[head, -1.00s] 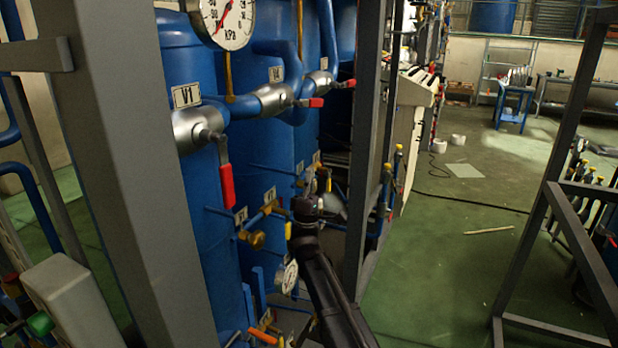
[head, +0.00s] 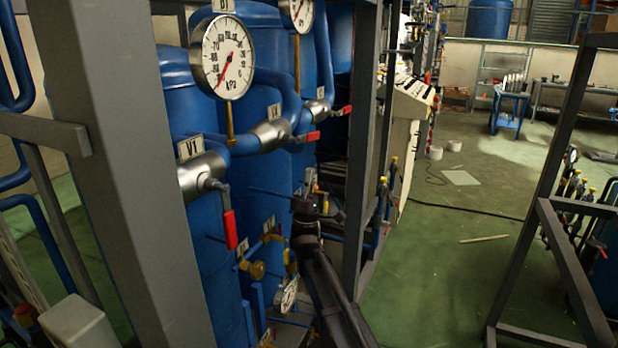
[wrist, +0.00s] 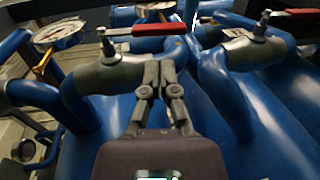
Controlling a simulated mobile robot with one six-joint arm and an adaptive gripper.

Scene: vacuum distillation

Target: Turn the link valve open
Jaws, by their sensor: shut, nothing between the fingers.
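No label in view reads as the link valve, so I cannot tell which valve it is. In the head view the nearest valve's red lever (head: 230,230) hangs down beside the V1 plate. Two farther red levers (head: 304,137) and (head: 344,111) stick out sideways from grey pipe bodies. In the wrist view one red lever (wrist: 145,30) crosses above a grey valve body (wrist: 112,74), and another red lever (wrist: 292,13) is at the upper right. My gripper (wrist: 160,72) is shut and empty, its tips beside the left valve body; contact is unclear. Its fingers are not clear in the head view.
A round kPa gauge (head: 222,57) hangs above the V1 pipe. A brass valve (head: 257,270) and a small gauge (head: 288,296) are low on the rig. Grey frame posts (head: 120,150) stand close on the left and right of the tanks. Green floor (head: 450,270) is open at the right.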

